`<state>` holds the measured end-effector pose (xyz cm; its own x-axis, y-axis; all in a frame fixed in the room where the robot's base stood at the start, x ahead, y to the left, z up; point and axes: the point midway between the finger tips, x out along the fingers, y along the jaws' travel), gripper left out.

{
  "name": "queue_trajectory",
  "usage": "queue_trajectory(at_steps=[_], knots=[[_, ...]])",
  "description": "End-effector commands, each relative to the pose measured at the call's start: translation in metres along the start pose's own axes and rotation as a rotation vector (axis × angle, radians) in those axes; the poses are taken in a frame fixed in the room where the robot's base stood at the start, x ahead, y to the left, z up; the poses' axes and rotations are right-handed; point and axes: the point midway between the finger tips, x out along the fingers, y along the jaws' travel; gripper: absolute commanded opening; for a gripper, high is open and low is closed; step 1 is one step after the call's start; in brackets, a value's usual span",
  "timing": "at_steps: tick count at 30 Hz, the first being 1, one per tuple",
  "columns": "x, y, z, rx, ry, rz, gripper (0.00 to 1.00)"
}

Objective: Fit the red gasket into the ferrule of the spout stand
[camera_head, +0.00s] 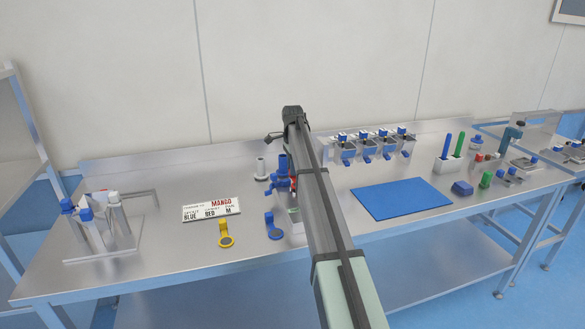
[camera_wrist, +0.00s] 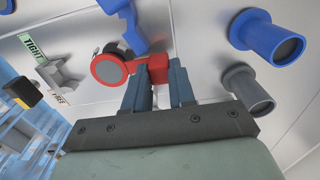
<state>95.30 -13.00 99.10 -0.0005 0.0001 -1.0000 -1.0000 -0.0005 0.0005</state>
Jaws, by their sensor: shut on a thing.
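In the wrist view my gripper (camera_wrist: 161,74) is shut on the block-like tab of the red gasket (camera_wrist: 109,69). The gasket's round ring, with a grey middle, sticks out left of the fingers, clear of them. A blue part and a black ring-like part (camera_wrist: 113,48) show right behind the gasket; I cannot tell whether they touch it. Blue (camera_wrist: 270,38) and grey (camera_wrist: 248,90) flanged tubes stand to the right. I cannot tell which part is the stand's ferrule. In the head view, a red bit (camera_head: 293,184) shows beside blue parts (camera_head: 283,164), partly hidden by my arm.
A TIGHT label (camera_wrist: 34,46) and a FREE label stand left in the wrist view. In the head view a yellow gasket (camera_head: 225,236), a blue one (camera_head: 275,230) and a MANGO card (camera_head: 211,210) lie on the table. A blue mat (camera_head: 401,198) is at right.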

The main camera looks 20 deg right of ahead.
Motion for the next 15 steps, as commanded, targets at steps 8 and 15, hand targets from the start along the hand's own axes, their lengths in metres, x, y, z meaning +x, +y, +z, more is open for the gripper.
queue_trajectory(at_steps=[8, 15], knots=[[0.0001, 0.0, 0.0, 0.0, 0.0, 0.0, 0.0], [0.0031, 0.0001, 0.0, 0.0, 0.0, 0.0, 0.0]])
